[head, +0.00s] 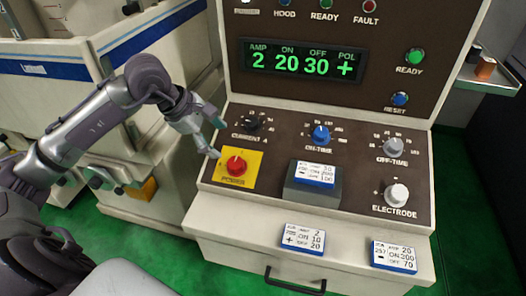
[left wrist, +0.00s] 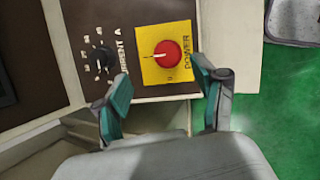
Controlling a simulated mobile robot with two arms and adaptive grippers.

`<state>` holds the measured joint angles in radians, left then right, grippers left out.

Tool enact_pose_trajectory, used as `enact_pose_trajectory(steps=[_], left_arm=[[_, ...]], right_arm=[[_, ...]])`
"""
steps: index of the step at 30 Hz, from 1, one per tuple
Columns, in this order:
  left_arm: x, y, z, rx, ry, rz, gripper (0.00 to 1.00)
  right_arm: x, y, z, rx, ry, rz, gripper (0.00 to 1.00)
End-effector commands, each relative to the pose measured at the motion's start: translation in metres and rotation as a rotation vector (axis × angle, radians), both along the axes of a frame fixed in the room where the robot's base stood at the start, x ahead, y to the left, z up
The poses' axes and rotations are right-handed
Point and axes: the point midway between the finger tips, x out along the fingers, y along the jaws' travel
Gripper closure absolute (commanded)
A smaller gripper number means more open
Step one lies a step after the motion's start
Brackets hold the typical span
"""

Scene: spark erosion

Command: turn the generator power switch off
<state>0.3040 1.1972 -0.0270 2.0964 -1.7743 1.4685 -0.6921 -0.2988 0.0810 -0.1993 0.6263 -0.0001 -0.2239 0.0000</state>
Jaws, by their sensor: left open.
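The generator power switch (head: 236,166) is a red round knob on a yellow plate (head: 229,180) marked POWER, at the left end of the sloped control panel. In the left wrist view the red knob (left wrist: 167,54) has a pale pointer line and lies ahead, between the directions of my two fingertips. My left gripper (head: 214,139) is close to the knob at its upper left in the head view. In the left wrist view my left gripper (left wrist: 168,88) is open, with its teal fingertips apart and nothing between them. My right gripper is not in view.
The black current knob (head: 252,123) sits just above the switch. The blue on-time knob (head: 320,134), grey off-time knob (head: 393,146) and white electrode knob (head: 397,194) are farther right. A card block (head: 312,188) stands mid-panel. The display (head: 303,62) reads 2, 20, 30, +.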

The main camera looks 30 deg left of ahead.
Motion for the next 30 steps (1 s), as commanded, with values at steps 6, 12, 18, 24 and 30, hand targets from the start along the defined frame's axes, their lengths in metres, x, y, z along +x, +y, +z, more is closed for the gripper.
enact_pose_trajectory(steps=[6,12,18,24,30], left_arm=[[0.007,0.0,-0.015,0.014,0.01,0.004,0.3],[0.025,-0.011,-0.051,0.009,0.011,0.004,0.3],[0.042,-0.02,-0.088,0.009,0.01,0.005,0.3],[0.054,-0.025,-0.112,0.012,0.007,0.004,0.3],[0.057,-0.027,-0.121,0.014,0.007,0.004,0.3]], right_arm=[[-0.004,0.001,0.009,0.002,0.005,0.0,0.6],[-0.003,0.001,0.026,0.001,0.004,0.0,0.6],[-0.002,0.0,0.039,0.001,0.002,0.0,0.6],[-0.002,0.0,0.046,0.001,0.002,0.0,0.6],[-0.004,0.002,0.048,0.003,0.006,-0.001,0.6]])
